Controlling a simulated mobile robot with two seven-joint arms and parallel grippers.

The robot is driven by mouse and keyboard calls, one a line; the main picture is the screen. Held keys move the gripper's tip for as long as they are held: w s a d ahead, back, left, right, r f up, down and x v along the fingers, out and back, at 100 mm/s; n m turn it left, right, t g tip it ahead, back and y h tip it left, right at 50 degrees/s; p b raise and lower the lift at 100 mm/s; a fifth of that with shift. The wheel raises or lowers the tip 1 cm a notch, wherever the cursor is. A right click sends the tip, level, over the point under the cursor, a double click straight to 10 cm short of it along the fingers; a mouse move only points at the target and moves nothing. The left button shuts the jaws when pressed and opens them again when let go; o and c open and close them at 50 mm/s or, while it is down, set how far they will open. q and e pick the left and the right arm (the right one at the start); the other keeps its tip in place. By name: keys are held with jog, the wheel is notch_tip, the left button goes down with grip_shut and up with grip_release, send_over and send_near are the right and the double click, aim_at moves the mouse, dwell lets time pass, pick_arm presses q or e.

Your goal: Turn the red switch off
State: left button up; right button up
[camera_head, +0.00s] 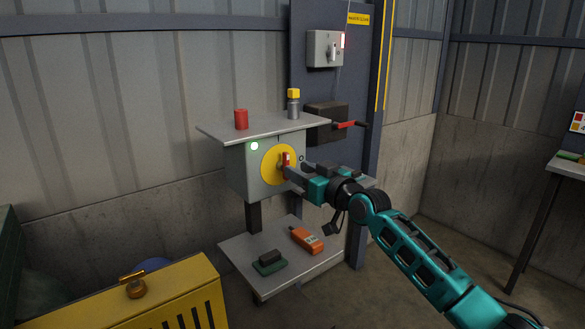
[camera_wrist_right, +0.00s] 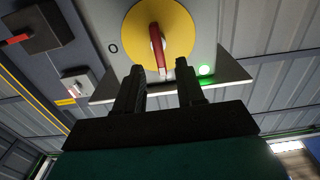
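The red switch (camera_head: 286,158) is a rotary handle on a yellow disc (camera_head: 268,170), on the front of a grey box (camera_head: 236,171). In the head view the handle stands roughly upright. It also shows in the right wrist view (camera_wrist_right: 157,45), with its end between my fingertips. My right gripper (camera_head: 288,172) is at the disc, and in the right wrist view (camera_wrist_right: 161,75) its two dark fingers are apart, with gaps beside the handle. A green lamp (camera_head: 254,146) is lit on the box. An O mark (camera_head: 302,158) is right of the disc. My left gripper is out of view.
A shelf above the box (camera_head: 215,130) bears a red cylinder (camera_head: 241,119) and a yellow-topped post (camera_head: 293,102). A lower shelf (camera_head: 240,247) holds an orange device (camera_head: 307,240). A yellow crate (camera_head: 180,285) stands front left. A red-handled dark box (camera_head: 326,122) is behind.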

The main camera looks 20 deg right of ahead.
jog(key=shift+x, duration=1.8)
grip_shut()
